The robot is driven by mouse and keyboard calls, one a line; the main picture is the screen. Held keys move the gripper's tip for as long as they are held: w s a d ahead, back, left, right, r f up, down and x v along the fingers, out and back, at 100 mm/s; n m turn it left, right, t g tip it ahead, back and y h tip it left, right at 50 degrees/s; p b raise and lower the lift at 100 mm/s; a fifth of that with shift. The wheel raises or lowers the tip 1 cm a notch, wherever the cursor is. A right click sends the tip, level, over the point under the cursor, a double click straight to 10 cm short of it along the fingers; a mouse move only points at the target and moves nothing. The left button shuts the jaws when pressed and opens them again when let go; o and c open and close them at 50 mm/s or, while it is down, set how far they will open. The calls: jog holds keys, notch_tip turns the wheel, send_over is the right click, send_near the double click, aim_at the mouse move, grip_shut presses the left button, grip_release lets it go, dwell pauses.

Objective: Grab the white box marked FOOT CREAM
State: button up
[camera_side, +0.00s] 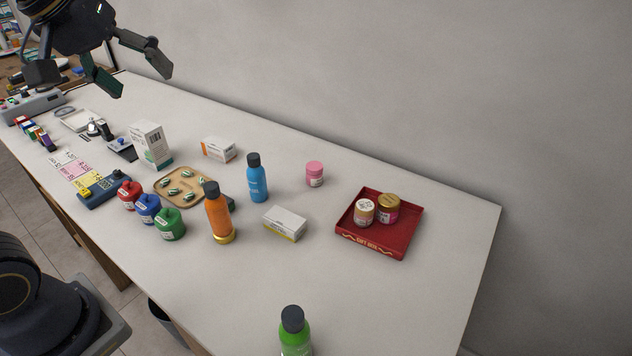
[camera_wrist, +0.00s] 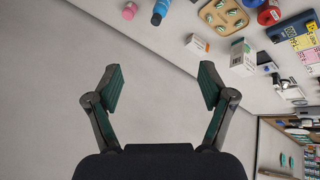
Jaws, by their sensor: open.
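Three white boxes stand or lie on the counter, and their lettering is too small to read, so I cannot tell which is marked FOOT CREAM. A tall white box with a green base (camera_side: 150,143) stands upright at the left; it also shows in the wrist view (camera_wrist: 242,58). A white-and-orange box (camera_side: 218,149) lies to its right, also in the wrist view (camera_wrist: 197,44). A white-and-yellow box (camera_side: 285,223) lies near the middle. My gripper (camera_side: 133,74) is open and empty, raised above the far left part; its fingers show apart in the wrist view (camera_wrist: 160,84).
A blue bottle (camera_side: 258,179), an orange bottle (camera_side: 217,213) and a wooden tray (camera_side: 161,199) stand among the boxes. Red, blue and green jars (camera_side: 170,224) line the front. A red tray (camera_side: 404,243) holds two jars. A pink jar (camera_side: 315,174) stands behind.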

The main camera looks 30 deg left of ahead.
jog(key=w+a+r+n, duration=0.4)
jog(key=w, duration=0.4)
jog(key=n+g+y, duration=0.4)
jog(key=n+g, duration=0.2)
jog(key=n, duration=0.1)
send_over(218, 142)
jog(key=d, duration=0.2)
notch_tip(218, 142, down, 35)
jog(key=shift+s+a+r, duration=0.1)
jog(key=shift+s+a, duration=0.05)
jog(key=shift+x, duration=3.15)
jog(key=shift+f, duration=0.3)
